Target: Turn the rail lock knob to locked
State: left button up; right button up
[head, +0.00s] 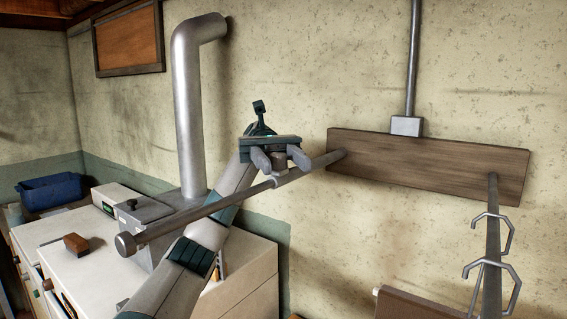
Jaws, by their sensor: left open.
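A grey metal rail (220,203) sticks out toward me from a wooden wall board (430,165), with a round cap at its near end. A small grey block (279,165), seemingly the rail lock knob, sits on the rail. My left gripper (281,162) is open, with one finger on each side of this block. I cannot tell whether the fingers touch it. The gripper partly hides the knob, and its lock position cannot be read. My right gripper is not in view.
A second rail (492,205) with bent metal hooks (495,275) projects at the right. Behind my left arm stand a white cabinet (250,280) and a thick grey pipe (188,110). A brown block (76,244) and a blue bin (50,191) are at left.

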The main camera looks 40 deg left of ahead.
pick_arm(q)
jog(key=shift+r+p, duration=0.35)
jog(key=shift+r, duration=0.35)
jog(key=w+d+r+p, duration=0.1)
jog(key=d+r+p, duration=0.1)
jog(key=d+r, duration=0.7)
jog(key=shift+w+d+r+p, duration=0.25)
jog(key=shift+w+d+p, duration=0.1)
jog(key=shift+d, duration=1)
jog(key=shift+s+a, duration=0.1)
